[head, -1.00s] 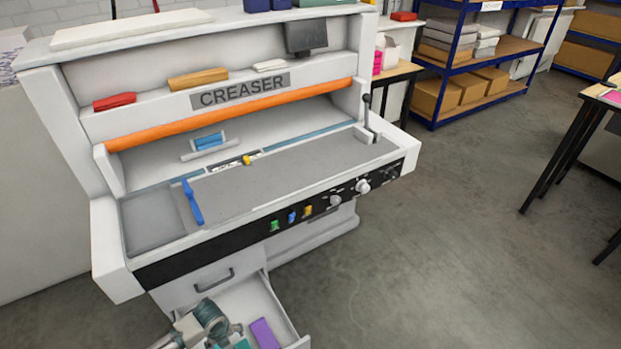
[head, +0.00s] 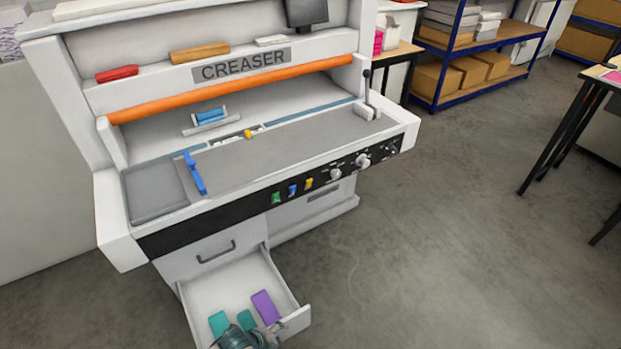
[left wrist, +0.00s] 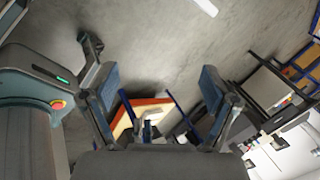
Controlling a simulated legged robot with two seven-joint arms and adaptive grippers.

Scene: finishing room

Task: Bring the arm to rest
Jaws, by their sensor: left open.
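My left gripper shows in the left wrist view (left wrist: 160,92) with its two dark fingers spread apart and nothing held between them. Bare floor and distant furniture lie behind the fingers. In the head view, part of my left arm (head: 245,339) shows at the bottom edge, over the front of the open drawer (head: 215,292) of the creaser (head: 245,185). The arm's fingertips cannot be made out there. My right gripper is in neither view.
The drawer sticks out and holds a purple block (head: 265,306) and teal pieces (head: 219,323). A blue-framed shelf (head: 460,46) with boxes stands at the back. A black-legged table (head: 572,125) stands at the right. The floor (head: 430,250) between is clear.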

